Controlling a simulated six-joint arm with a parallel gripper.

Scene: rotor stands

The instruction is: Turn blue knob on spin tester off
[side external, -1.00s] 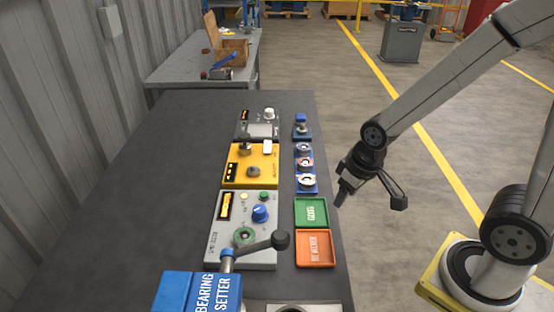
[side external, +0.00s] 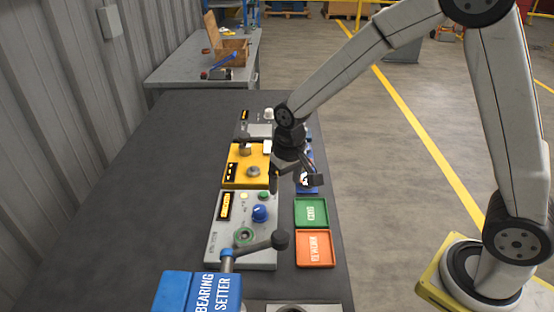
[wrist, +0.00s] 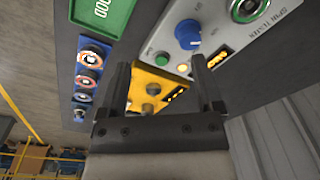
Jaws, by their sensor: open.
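The spin tester (side external: 212,250) is a light grey panel on the dark bench. Its blue knob (side external: 260,214) stands near its right side, next to a lit orange display (side external: 227,206), a green button (side external: 263,195) and a green-ringed socket (side external: 244,236). In the wrist view the blue knob (wrist: 188,34) has a pale pointer mark and lies just beyond my fingertips. My gripper (wrist: 160,78) is open and empty, its fingers apart. In the side view my gripper (side external: 291,184) hangs above the bench, beyond and right of the knob, and does not touch it.
A yellow panel (side external: 232,180) with knobs sits behind the spin tester. A green tray (side external: 311,212) and an orange tray (side external: 315,249) lie to the right. A blue bearing setter (side external: 190,290) with a long lever stands in front. The bench's left side is clear.

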